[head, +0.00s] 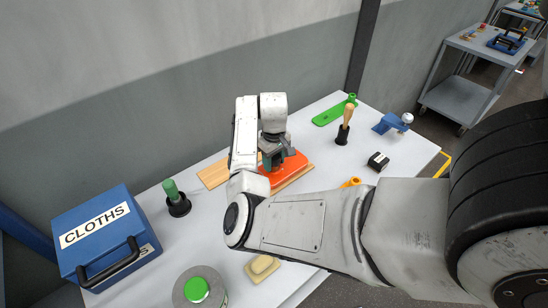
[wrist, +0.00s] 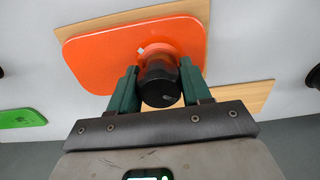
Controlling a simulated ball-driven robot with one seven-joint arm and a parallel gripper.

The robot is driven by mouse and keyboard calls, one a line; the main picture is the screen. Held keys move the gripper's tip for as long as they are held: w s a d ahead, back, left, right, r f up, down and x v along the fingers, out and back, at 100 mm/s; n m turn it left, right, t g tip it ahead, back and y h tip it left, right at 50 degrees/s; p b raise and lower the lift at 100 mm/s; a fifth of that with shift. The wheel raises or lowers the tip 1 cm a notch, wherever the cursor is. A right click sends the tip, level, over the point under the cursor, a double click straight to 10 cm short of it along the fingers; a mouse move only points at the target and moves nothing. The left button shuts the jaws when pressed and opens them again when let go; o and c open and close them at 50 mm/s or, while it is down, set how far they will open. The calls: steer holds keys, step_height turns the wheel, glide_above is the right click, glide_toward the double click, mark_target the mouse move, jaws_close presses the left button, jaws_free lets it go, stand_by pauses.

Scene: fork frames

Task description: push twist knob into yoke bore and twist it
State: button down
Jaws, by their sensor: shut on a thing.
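My gripper (wrist: 159,78) is shut on the black twist knob (wrist: 161,88), with one green finger on each side of it. The bore is hidden behind the knob, so I cannot tell how deep the knob sits. In the head view my gripper (head: 275,160) is over the orange plate (head: 294,164), and the knob is hidden by the gripper. The plate lies on a wooden board (head: 213,174).
A blue CLOTHS box (head: 105,238), a green-handled tool in a black holder (head: 176,200) and a green-topped can (head: 197,290) are left and front.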

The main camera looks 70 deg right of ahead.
steer(key=shift+n, duration=0.3)
steer(key=shift+n, duration=2.7)
steer(key=shift+c, duration=2.1)
jaws_free()
steer(key=shift+n, duration=0.3)
